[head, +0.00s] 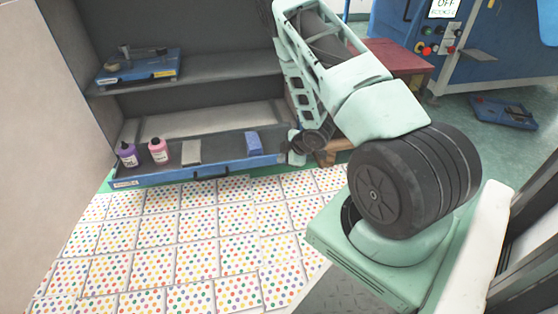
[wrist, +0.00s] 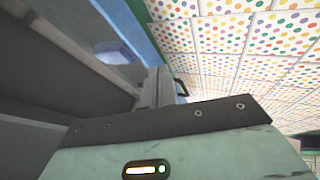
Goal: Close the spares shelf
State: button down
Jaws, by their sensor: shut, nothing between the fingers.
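The pull-out shelf (head: 215,167) is the low dark tray with a blue front edge and a small label at its left end. It juts forward from the dark cabinet over the floor. My gripper (head: 297,156) is at the shelf's right end, partly hidden by my own arm in the head view. In the wrist view my gripper (wrist: 157,78) is shut and empty, close to the blue front edge (wrist: 140,28). A black handle (wrist: 181,88) shows just beyond the fingers. I cannot tell whether the fingers touch the shelf.
The shelf carries a purple bottle (head: 128,155), a pink bottle (head: 159,151), a grey block (head: 191,152) and a blue block (head: 254,144). A fixed shelf (head: 215,74) above holds a blue tray (head: 140,68). The dotted floor (head: 190,250) in front is clear.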

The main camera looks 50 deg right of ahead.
aim_at(264, 161)
jog(key=shift+w+d+f+b, duration=0.3)
jog(key=shift+w+f+b, duration=0.7)
jog(key=shift+w, duration=0.3)
jog(key=shift+w+d+f+b, duration=0.35)
jog(key=shift+w+f+b, duration=0.7)
jog(key=shift+w, duration=0.3)
jog(key=shift+w+d+f+b, duration=0.3)
jog(key=shift+w+f+b, duration=0.7)
jog(key=shift+w, duration=0.3)
